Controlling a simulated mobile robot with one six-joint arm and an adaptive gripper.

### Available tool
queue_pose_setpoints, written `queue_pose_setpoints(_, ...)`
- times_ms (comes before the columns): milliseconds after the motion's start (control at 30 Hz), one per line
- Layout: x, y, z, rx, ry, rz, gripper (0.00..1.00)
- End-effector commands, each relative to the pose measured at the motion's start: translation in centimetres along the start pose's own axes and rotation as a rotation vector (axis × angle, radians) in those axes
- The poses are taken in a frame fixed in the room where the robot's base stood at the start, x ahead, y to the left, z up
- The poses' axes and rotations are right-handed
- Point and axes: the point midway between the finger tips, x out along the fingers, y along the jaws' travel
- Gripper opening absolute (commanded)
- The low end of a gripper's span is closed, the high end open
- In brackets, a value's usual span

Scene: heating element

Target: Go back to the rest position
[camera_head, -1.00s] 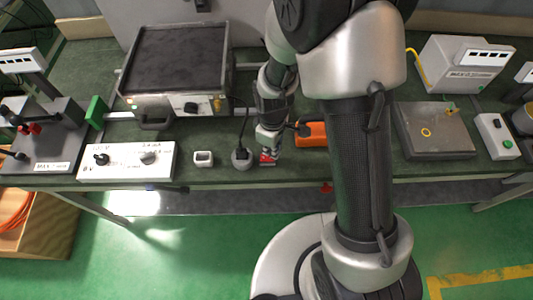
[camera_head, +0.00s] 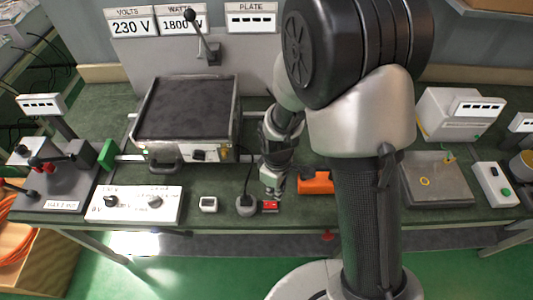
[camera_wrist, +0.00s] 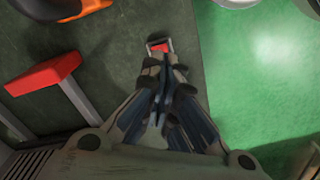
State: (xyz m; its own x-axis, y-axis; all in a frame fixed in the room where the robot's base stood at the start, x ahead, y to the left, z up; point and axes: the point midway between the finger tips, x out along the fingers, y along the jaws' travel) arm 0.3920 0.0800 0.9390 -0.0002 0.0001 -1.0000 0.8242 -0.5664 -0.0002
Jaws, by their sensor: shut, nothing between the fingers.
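My gripper (camera_head: 274,194) is shut and empty. It points down over the front edge of the green bench, just above a small red switch (camera_head: 270,207). In the wrist view the shut fingertips (camera_wrist: 165,64) are close to the red switch in its pale frame (camera_wrist: 159,46). I cannot tell whether they touch it. My arm stands bent and extended over the bench, in front of its middle.
A dark hot plate (camera_head: 186,110) stands behind, left of my gripper. A black plug (camera_head: 246,205) sits beside the red switch. An orange object (camera_head: 316,183) lies to the right. A white knob box (camera_head: 136,204) stands at left, a flat grey plate (camera_head: 436,180) at right.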

Motion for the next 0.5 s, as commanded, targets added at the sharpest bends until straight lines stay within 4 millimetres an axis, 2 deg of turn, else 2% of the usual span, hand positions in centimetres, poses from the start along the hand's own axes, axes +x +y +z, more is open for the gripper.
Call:
queue_pose_setpoints(167,-0.1,0.0,0.0,0.001,0.000,0.000,0.00)
queue_pose_setpoints(267,-1.1,0.2,0.1,0.020,0.009,0.008,0.00)
queue_pose_setpoints(367,-3.8,0.6,0.3,0.076,0.032,0.029,0.00)
queue_pose_setpoints(500,-9.8,0.9,1.8,0.217,0.081,0.068,0.00)
